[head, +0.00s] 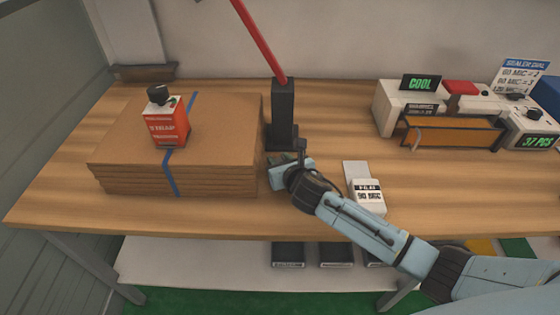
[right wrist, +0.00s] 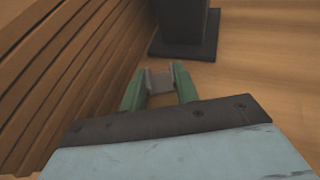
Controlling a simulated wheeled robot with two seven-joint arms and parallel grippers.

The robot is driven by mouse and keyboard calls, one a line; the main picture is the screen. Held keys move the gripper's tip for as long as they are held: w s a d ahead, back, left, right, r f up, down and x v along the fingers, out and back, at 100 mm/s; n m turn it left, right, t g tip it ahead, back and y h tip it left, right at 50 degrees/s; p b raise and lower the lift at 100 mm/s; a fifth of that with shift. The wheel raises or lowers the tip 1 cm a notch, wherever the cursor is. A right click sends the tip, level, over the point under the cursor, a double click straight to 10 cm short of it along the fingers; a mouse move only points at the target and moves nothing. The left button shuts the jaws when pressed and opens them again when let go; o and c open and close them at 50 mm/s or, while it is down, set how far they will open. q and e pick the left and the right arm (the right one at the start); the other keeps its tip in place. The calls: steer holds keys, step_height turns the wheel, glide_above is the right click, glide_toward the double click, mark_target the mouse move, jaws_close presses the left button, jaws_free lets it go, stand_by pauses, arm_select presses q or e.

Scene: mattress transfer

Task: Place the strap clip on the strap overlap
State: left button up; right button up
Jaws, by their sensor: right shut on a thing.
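A blue strap (head: 170,175) runs over the top and down the front of a stack of brown cardboard sheets (head: 225,130). A red and white box-shaped strap tool (head: 168,125) with a black knob stands on the strap, hiding its middle and any overlap there. My right gripper (head: 280,168) is low beside the stack's right side, in front of a black post. In the right wrist view, its green fingers (right wrist: 160,88) are shut on a small grey piece, apparently the strap clip (right wrist: 160,80). The left gripper is out of view.
The black post (head: 283,105) with a red lever (head: 258,42) stands close behind my right gripper; its base (right wrist: 185,48) shows in the wrist view. A white labelled block (head: 368,195) lies to the right.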

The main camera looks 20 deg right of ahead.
steer(key=o, duration=0.5)
steer(key=shift+f, duration=0.15)
steer(key=o, duration=0.4)
steer(key=shift+o, duration=0.2)
